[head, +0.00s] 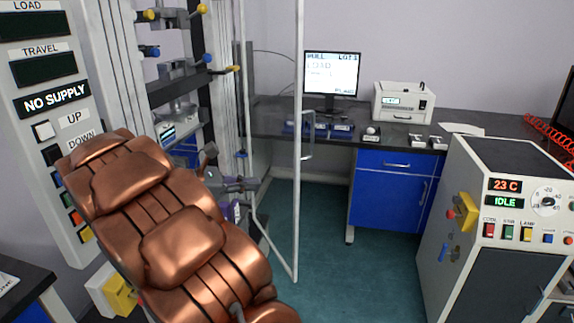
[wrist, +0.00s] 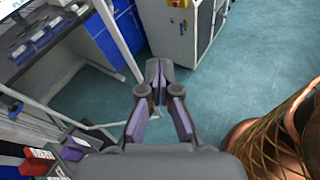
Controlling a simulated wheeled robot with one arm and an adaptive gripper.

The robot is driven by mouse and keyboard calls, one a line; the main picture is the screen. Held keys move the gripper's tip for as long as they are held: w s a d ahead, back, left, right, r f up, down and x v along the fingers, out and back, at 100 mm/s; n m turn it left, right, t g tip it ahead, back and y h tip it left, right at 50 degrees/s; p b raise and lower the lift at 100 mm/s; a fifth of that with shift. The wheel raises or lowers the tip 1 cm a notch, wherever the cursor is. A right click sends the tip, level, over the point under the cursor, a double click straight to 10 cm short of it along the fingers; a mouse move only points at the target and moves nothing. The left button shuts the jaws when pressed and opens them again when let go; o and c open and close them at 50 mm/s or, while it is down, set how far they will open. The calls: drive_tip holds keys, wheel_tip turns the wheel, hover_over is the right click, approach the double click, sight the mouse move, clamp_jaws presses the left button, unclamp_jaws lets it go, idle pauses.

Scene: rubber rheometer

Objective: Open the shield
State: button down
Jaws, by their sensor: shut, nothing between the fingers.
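The shield, a clear panel in a pale frame (head: 298,190), stands out at an angle from the test machine in the head view. A pale handle (head: 308,135) is on its outer upright edge. The shield's frame (wrist: 115,40) also shows on the left in the wrist view. My gripper (wrist: 157,72) is shut and empty, with its fingertips together over the teal floor, to the right of the frame. In the head view my gripper (head: 250,184) is partly hidden by my copper arm and looks to be behind or inside the clear panel; its depth is unclear.
The test machine (head: 205,95) with its control panel (head: 45,95) is at left. A dark bench with blue drawers (head: 390,185) stands behind. A grey control cabinet (head: 490,200) stands at right. Teal floor (head: 335,250) between is clear.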

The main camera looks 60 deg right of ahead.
drive_tip(key=w+d+n+h+b, duration=0.1)
drive_tip(key=w+d+n+h, duration=0.1)
drive_tip(key=w+d, duration=0.3)
drive_tip(key=g, duration=0.1)
approach(296, 154)
drive_tip(key=shift+h, duration=0.4)
drive_tip(key=x, duration=0.7)
drive_tip(key=shift+s+f, duration=0.25)
drive_tip(key=shift+f, duration=0.1)
drive_tip(key=shift+d+n+t, duration=0.1)
drive_tip(key=shift+n+t, duration=0.2)
drive_tip(key=shift+n, duration=0.1)
